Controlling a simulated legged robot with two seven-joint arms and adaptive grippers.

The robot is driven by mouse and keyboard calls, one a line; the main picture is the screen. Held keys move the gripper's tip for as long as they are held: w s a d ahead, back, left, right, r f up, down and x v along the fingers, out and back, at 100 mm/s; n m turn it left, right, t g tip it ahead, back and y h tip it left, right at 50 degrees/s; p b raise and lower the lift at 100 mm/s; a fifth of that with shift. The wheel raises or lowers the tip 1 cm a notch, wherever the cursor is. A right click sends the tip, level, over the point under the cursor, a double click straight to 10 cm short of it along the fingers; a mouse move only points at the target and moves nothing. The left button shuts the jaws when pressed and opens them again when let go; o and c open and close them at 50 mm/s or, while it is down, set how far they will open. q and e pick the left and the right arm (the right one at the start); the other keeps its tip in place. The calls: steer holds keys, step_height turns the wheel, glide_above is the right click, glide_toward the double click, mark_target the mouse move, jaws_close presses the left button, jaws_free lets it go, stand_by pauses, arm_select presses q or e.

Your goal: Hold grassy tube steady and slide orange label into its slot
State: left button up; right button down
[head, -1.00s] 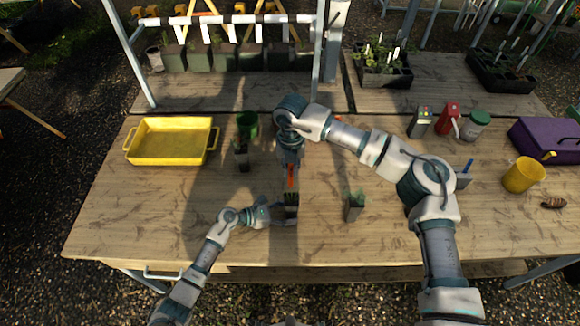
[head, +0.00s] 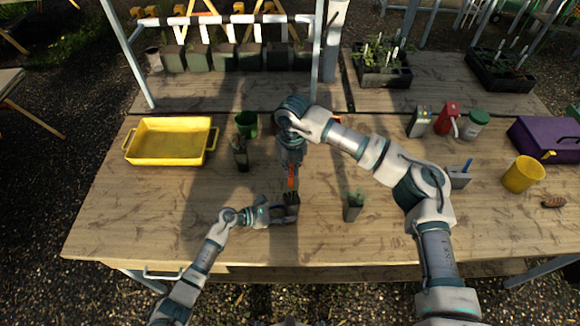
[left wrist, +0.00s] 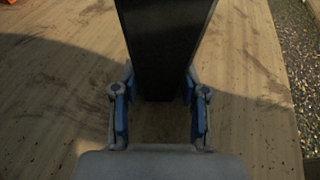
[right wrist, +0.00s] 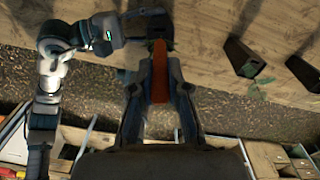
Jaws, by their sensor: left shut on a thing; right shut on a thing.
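A dark square tube (head: 291,206) stands near the front middle of the table, with some green at its top in the right wrist view (right wrist: 152,40). My left gripper (head: 284,212) is shut on it from the left. The left wrist view shows the dark tube wall (left wrist: 165,50) between the fingers (left wrist: 160,105). My right gripper (head: 291,163) points down above the tube, shut on the orange label (head: 292,180). The label also shows between the fingers in the right wrist view (right wrist: 159,75). Its lower end is at the tube's top; I cannot tell whether it is inside a slot.
Another planted tube (head: 354,208) stands to the right and one (head: 241,157) to the upper left, beside a green pot (head: 247,124). A yellow tray (head: 170,153) lies at left. A yellow mug (head: 523,175) and purple box (head: 545,140) are at right.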

mark_target(291, 185)
steer(key=shift+f, duration=1.1)
steer(key=shift+d+f, duration=0.1)
steer(key=shift+f, duration=0.3)
steer(key=shift+f, duration=2.6)
steer(key=shift+f, duration=0.25)
steer(key=c, duration=1.1)
jaws_free()
step_height(291, 185, up, 12)
steer(key=shift+w+f, duration=0.1)
